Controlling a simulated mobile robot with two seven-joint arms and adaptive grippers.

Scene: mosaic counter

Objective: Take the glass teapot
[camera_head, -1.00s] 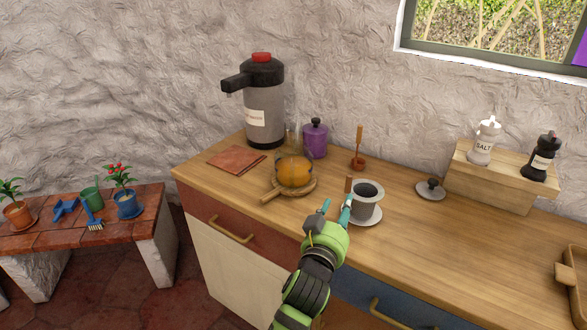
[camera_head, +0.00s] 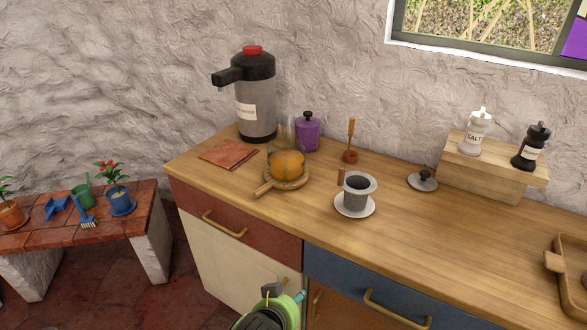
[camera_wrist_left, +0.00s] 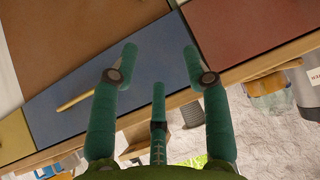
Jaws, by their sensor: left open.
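The glass teapot (camera_head: 288,164) looks like a clear rounded vessel with orange contents. It stands on a round wooden board (camera_head: 262,190) with a handle, left of the middle of the counter. My left gripper (camera_head: 285,297) is at the bottom edge of the head view, in front of the cabinet and below the counter top, well apart from the teapot. In the left wrist view my left gripper (camera_wrist_left: 160,62) has its teal fingers spread with nothing between them, facing the drawer fronts. My right gripper is not in view.
A grey cup (camera_head: 356,192) on a white saucer (camera_head: 355,210) stands right of the teapot. Behind are a dispenser (camera_head: 258,105), a purple jar (camera_head: 307,133) and a wooden-handled tool (camera_head: 350,140). A folded brown cloth (camera_head: 228,153) lies left. The counter's right middle is clear.

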